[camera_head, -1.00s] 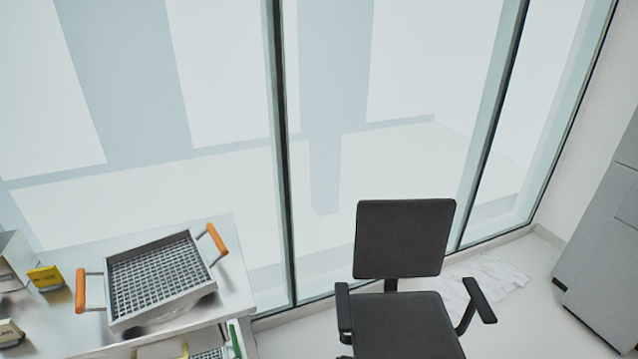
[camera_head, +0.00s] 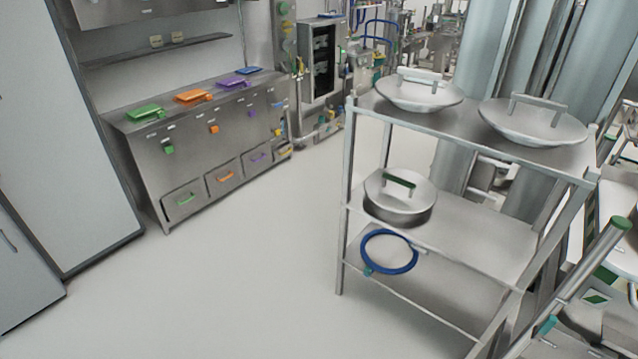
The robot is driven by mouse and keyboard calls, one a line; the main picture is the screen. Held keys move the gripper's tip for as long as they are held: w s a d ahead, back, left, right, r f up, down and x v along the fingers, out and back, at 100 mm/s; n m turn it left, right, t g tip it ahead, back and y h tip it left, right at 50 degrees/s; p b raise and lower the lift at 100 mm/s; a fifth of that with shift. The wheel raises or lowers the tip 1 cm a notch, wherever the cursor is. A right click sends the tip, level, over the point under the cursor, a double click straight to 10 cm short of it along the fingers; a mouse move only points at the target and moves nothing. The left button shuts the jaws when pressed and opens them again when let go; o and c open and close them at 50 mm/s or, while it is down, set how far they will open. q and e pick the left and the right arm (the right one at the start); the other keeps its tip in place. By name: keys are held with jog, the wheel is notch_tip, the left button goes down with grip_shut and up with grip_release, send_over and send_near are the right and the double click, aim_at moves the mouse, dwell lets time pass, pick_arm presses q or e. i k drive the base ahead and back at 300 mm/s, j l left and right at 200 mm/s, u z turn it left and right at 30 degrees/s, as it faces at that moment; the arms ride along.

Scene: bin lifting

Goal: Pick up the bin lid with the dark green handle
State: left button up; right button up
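A round steel lid (camera_head: 382,192) with a dark green handle (camera_head: 399,180) is on the middle shelf of a metal rack (camera_head: 480,235), right of centre. It looks flat-topped and sits on a shallow round metal body (camera_head: 400,215); I cannot tell whether the two are joined. Neither of my grippers is in view.
Two round lids with grey handles, left (camera_head: 418,92) and right (camera_head: 533,122), lie on the rack's top shelf. A blue ring (camera_head: 389,270) is lower down. A steel cabinet (camera_head: 205,150) with coloured-handled lids stands at back left. Floor (camera_head: 230,270) between is clear.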

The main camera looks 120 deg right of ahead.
aim_at(397, 190)
jog(key=z, duration=4.6)
jog(key=i+z, duration=0.3)
jog(key=i, duration=0.65)
